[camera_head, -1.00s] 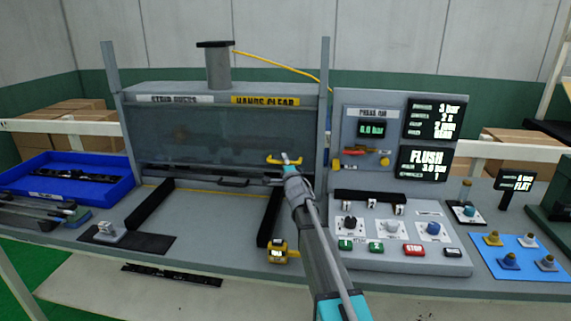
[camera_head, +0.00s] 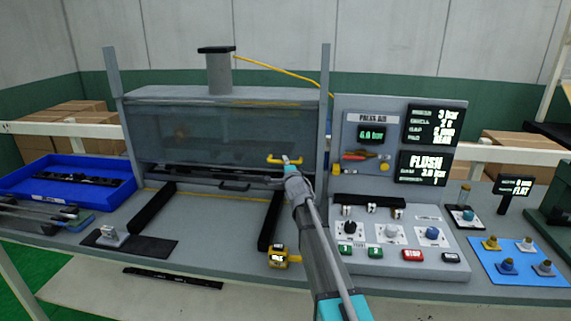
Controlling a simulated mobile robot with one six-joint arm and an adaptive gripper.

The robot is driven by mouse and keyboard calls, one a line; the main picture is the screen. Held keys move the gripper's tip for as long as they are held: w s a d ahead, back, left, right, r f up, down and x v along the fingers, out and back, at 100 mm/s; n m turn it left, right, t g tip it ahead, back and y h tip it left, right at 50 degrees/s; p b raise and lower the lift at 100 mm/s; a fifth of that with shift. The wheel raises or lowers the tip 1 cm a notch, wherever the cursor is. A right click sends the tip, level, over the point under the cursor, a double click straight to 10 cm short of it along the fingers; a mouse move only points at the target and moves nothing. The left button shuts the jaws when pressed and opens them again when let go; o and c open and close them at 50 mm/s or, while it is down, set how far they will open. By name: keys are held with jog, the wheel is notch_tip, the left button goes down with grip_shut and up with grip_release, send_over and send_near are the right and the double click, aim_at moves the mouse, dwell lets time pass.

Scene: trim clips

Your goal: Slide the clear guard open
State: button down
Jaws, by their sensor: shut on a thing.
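The clear guard (camera_head: 215,135) is a smoky see-through panel across the front of the grey press. A yellow handle (camera_head: 274,160) sits low on its right side. My gripper (camera_head: 288,162) is at this handle and shut on it, with my arm reaching up from the lower right. The fingers are small in view and partly cover the handle.
A control panel (camera_head: 400,240) with knobs and buttons stands right of my arm. Two black rails (camera_head: 152,209) lie before the press, with a yellow device (camera_head: 278,257) near the right one. A blue tray (camera_head: 35,182) is left; a blue mat (camera_head: 515,270) with pegs is right.

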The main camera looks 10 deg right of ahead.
jog(key=p, duration=1.2)
send_near(282, 126)
jog(key=shift+r+x, duration=0.15)
jog(key=shift+x, duration=1.15)
jog(key=shift+r+x, duration=0.2)
jog(key=shift+x, duration=1.1)
jog(key=shift+d, duration=0.1)
jog(key=c, duration=0.6)
grip_release()
jog(key=shift+f+b, duration=0.25)
jog(key=shift+b, duration=0.05)
